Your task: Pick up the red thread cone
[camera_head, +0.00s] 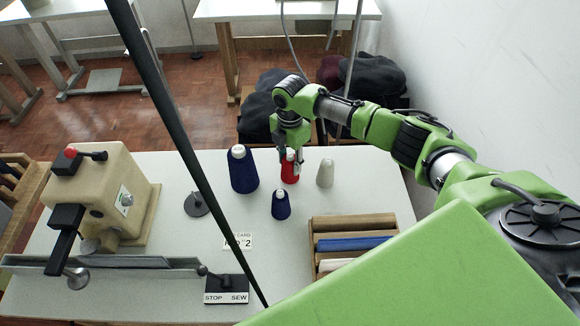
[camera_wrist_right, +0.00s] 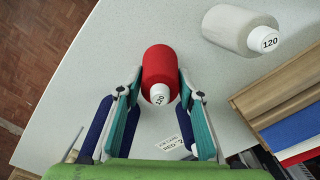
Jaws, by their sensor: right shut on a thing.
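The red thread cone (camera_head: 289,171) stands on the white table among other cones. In the right wrist view the red cone (camera_wrist_right: 160,70) shows with its white top marked 120, between the two fingers. My right gripper (camera_head: 287,153) is over the cone's upper part; it is shut on it, with one finger on each side in the wrist view (camera_wrist_right: 158,92). I cannot see any gap between the cone's base and the table. My left gripper is not in view.
A large blue cone (camera_head: 243,172), a small blue cone (camera_head: 281,206) and a white cone (camera_head: 325,173) stand close by. A wooden rack (camera_head: 352,222) of fabric rolls is at front right. A beige machine (camera_head: 118,200) stands left; a black pole crosses the view.

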